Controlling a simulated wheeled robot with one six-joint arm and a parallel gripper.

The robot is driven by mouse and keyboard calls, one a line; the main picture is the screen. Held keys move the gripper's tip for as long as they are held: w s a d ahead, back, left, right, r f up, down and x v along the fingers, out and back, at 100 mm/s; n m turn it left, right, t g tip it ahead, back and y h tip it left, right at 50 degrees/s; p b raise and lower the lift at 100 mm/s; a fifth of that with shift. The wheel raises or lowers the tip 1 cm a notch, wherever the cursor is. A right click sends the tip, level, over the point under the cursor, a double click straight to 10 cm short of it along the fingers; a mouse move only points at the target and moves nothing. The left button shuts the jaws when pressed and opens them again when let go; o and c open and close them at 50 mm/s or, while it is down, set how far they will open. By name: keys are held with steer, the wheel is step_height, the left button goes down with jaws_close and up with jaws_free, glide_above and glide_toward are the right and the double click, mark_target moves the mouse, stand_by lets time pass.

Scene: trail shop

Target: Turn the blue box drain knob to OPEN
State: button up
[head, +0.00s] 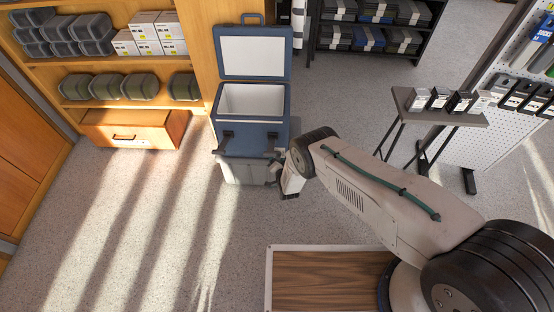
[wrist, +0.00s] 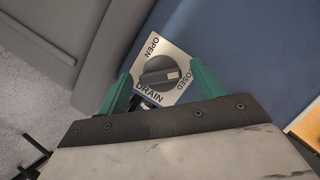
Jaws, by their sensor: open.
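The knob's pale mark points right, to CLOSED. OPEN is at the plate's upper left. My gripper (wrist: 161,71) is open, its green fingers to the left and right of the knob; contact cannot be told. In the head view my gripper (head: 283,166) is at the box's right side, and the knob is hidden.
A grey bin-like base (head: 238,170) is under the blue box's front. Wooden shelves (head: 95,62) with a drawer (head: 125,130) stand left. A small table (head: 440,112) with little boxes stands right, before a pegboard (head: 480,130). The floor in front is clear.

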steer(key=c, duration=1)
steer(key=shift+n, duration=0.3)
steer(key=shift+a+n+h, duration=0.2)
steer(key=shift+n+h, duration=1.85)
steer(key=shift+n, duration=0.85)
steer(key=shift+a+n+h, duration=0.2)
steer(key=shift+n+h, duration=1.85)
steer(key=shift+n, duration=0.85)
steer(key=o, duration=1)
